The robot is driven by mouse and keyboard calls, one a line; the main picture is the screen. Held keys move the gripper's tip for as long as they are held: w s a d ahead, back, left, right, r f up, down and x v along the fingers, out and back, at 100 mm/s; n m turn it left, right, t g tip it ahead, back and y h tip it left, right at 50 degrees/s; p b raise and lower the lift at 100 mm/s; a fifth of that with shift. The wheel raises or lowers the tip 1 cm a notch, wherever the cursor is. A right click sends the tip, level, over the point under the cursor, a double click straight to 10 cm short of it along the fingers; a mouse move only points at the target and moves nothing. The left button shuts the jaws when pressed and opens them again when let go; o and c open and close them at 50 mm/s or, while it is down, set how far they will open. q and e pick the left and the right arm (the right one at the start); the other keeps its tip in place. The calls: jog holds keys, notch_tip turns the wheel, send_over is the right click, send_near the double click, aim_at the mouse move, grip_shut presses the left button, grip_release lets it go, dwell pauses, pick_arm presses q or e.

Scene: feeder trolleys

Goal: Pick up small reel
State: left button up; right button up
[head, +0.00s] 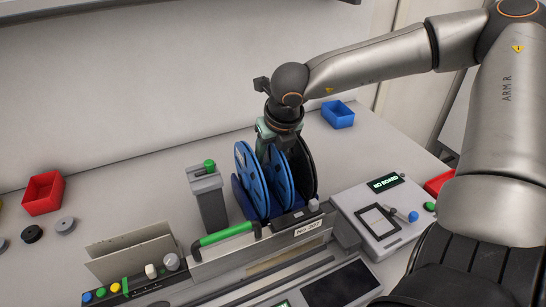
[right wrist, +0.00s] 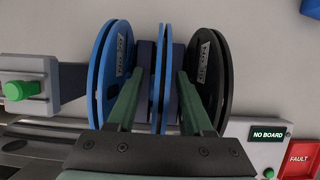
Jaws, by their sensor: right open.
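Three reels stand upright side by side in a dark blue holder (head: 243,197): a left blue reel (head: 248,172), a middle blue reel (head: 281,182) and a black reel (head: 306,165). In the right wrist view the left blue reel (right wrist: 112,75), the thin middle blue reel (right wrist: 160,70) and the black reel (right wrist: 210,80) show from above. I cannot tell for sure which is the small reel. My right gripper (right wrist: 162,74) is open and points down over the reels. Its fingers are on either side of the middle blue reel. In the head view the reels partly hide the gripper (head: 272,140). My left gripper is out of view.
A grey post with a green knob (head: 209,165) stands just left of the reels. A box with a "NO BOARD" display (head: 385,184) is to the right. A green handle (head: 226,234) lies in front. Red (head: 43,193) and blue (head: 338,114) bins stand farther off.

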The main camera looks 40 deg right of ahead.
jog(key=shift+c, duration=0.3)
grip_shut()
dwell(1.1)
